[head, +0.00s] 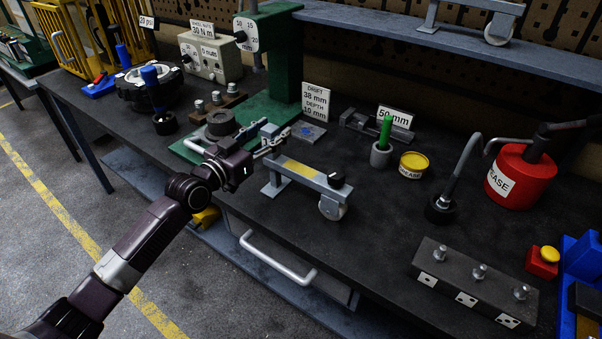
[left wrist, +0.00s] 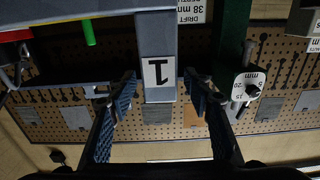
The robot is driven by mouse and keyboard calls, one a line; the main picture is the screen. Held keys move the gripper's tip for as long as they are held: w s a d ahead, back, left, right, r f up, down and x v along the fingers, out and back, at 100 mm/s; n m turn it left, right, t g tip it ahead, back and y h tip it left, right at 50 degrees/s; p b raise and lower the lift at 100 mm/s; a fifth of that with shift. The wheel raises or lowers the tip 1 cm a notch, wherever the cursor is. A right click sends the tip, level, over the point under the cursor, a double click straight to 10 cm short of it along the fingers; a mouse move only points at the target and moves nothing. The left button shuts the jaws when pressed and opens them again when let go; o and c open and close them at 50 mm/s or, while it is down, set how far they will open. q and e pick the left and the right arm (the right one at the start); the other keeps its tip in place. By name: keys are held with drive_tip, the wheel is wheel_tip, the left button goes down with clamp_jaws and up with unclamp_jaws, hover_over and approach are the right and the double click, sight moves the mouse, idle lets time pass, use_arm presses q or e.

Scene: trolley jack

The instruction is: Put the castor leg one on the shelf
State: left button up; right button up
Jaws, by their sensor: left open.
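Castor leg one (head: 312,177) is a grey bar with a yellowish strip on top, a black knob and a castor wheel at its right end. It stands on the dark bench in the head view. In the left wrist view the leg (left wrist: 157,40) bears a label "1", seen upside down. My left gripper (head: 272,139) is open at the leg's far left end. In the left wrist view its fingers (left wrist: 161,92) lie either side of the bar, apart from it. The blue-grey shelf (head: 390,28) runs along the back, above the bench. My right gripper is out of view.
Another castor leg (head: 470,22) stands on the shelf's right part; the shelf left of it is clear. A green press (head: 285,60) rises behind my left gripper. A green-handled tool (head: 384,135), a yellow grease tin (head: 413,164) and a red can (head: 515,178) stand right of the leg.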

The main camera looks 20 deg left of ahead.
use_arm(q)
clamp_jaws()
idle(0.3)
drive_tip(key=shift+a+r, duration=0.1)
drive_tip(key=shift+r, duration=0.1)
